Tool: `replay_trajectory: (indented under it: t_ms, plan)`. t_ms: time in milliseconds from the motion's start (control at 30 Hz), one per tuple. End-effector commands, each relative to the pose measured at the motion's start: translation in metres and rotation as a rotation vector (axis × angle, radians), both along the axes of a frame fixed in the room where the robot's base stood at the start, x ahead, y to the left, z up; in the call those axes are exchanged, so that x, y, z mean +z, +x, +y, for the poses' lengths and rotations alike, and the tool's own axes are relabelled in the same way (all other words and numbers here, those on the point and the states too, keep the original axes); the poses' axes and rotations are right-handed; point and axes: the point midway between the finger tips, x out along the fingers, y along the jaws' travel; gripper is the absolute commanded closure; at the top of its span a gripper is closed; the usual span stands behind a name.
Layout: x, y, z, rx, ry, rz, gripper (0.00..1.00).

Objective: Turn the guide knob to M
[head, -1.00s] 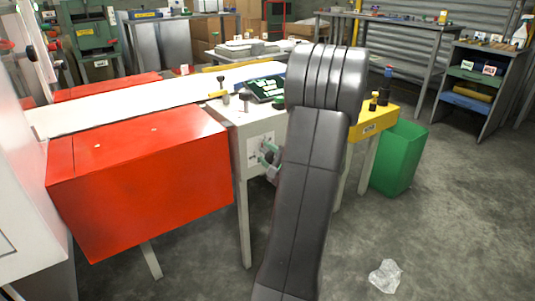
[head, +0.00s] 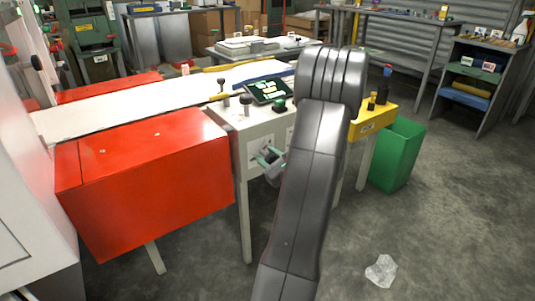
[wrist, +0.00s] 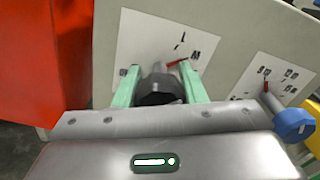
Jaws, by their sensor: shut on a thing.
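The guide knob (wrist: 160,88) is dark and round, in front of a white label plate (wrist: 150,38) on the pale machine panel. The plate shows an L at the top, an M at the upper right and a mark at the left that I cannot read. A red pointer beside the knob points up and right, close to the M. My gripper (wrist: 161,74) is shut on the knob, one green finger on each side. In the head view my gripper (head: 269,159) is at the machine's front panel, and the knob is hidden there.
A second knob, blue (wrist: 293,125), with a red pointer and its own label plate (wrist: 270,78), is close to the right. A red box-shaped cover (head: 150,180) stands left of the panel. A green bin (head: 398,155) and crumpled plastic (head: 381,271) are on the right.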

Motion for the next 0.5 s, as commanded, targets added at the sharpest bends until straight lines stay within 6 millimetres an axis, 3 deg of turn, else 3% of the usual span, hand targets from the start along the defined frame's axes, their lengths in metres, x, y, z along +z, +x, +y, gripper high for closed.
replay_trajectory:
  t_ms: [500]
  plan:
    - [-0.0015,-0.0004,-0.0002,-0.001,0.054,0.041,0.85]
